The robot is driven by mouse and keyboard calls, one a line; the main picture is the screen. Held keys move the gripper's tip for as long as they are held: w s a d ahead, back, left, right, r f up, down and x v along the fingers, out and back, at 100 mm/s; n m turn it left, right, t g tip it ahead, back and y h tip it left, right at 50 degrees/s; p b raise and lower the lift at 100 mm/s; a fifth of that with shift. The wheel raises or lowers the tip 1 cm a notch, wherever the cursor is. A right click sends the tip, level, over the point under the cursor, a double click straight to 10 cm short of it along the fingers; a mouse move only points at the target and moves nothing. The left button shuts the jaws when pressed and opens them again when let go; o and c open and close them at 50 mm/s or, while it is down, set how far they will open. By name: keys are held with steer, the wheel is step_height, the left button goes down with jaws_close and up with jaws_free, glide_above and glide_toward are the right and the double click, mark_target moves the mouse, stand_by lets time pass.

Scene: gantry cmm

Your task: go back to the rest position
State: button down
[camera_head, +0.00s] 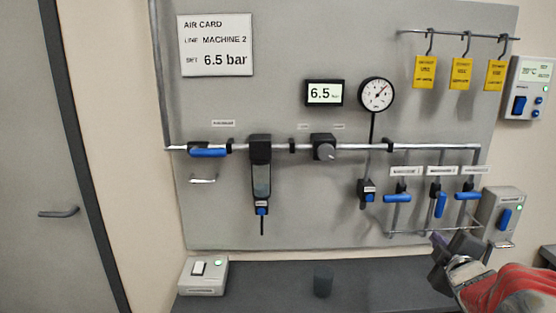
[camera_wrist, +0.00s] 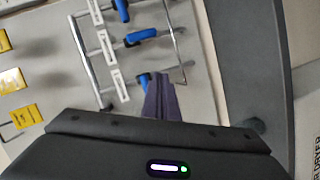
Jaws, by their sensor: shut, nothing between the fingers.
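My gripper (camera_head: 437,241) is at the lower right of the head view, in front of the lower right part of the grey panel (camera_head: 290,215). My red arm comes in from the lower right corner. In the wrist view my gripper's fingers (camera_wrist: 161,85) are shut together and empty. Beyond them are blue-handled valves, one (camera_wrist: 141,37) lying across and another (camera_wrist: 144,80) partly hidden by the fingers.
A dark bench (camera_head: 270,280) runs below the panel, with a grey switch box (camera_head: 203,276) and a dark cup (camera_head: 323,281) on it. A grey box with a blue switch (camera_head: 503,212) is close to my gripper. Yellow tags (camera_head: 461,73) hang at the upper right.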

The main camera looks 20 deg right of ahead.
steer(key=w+a+m+g, duration=0.2)
steer(key=a+m, duration=0.1)
steer(key=a, duration=0.7)
steer(key=s+a+f+m+g+y, duration=0.1)
steer(key=s+a, duration=0.3)
steer(key=a, duration=0.6)
steer(key=s+a+f+m+g+y, duration=0.1)
steer(key=s+a+y, duration=0.3)
steer(key=a, duration=0.6)
steer(key=s+a+f+m+g+y, duration=0.2)
steer(key=s+a, duration=0.3)
steer(key=a, duration=0.5)
steer(key=shift+f+g+y, duration=0.5)
steer(key=shift+f+g, duration=0.1)
steer(key=shift+f, duration=0.05)
steer(key=shift+s, duration=0.1)
